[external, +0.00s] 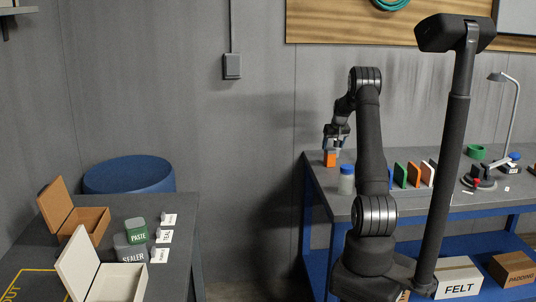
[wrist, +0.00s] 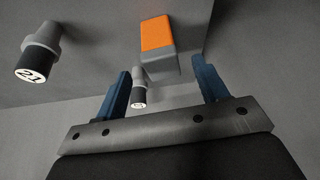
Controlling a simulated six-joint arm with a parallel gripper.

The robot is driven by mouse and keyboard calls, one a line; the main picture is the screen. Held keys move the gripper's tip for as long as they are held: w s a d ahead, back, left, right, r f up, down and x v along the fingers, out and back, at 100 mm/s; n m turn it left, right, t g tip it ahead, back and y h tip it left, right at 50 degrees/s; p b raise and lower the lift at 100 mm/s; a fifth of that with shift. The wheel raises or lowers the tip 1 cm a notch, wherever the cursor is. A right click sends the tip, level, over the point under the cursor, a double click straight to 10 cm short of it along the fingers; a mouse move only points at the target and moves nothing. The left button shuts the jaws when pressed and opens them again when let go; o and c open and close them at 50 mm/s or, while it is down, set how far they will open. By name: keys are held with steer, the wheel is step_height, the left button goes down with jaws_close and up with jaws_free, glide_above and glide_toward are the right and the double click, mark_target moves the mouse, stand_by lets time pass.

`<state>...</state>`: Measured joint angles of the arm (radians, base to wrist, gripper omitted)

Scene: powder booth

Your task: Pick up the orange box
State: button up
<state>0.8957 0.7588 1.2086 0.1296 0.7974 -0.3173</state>
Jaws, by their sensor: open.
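The orange box (external: 329,159) stands on the grey bench top near its left end in the external view. In the wrist view the box (wrist: 157,33) shows an orange face with a grey part at its near end. It lies ahead of my fingertips, roughly in line with the gap between them. My gripper (external: 336,138) points down, just above the box in the external view. Its two blue fingers (wrist: 160,66) are apart, with nothing held between them. The exact gap between fingertips and box cannot be told.
Upright coloured panels (external: 400,175) stand farther right. The wrist view shows a grey-and-black cylinder marked 21 (wrist: 38,60) at left and a smaller similar one (wrist: 139,95) between the fingers.

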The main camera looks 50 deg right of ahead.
mark_target(330, 155)
steer(key=shift+x, duration=4)
steer(key=shift+d, duration=0.1)
steer(key=shift+c, duration=0.3)
steer(key=shift+r, duration=0.1)
steer(key=c, duration=1)
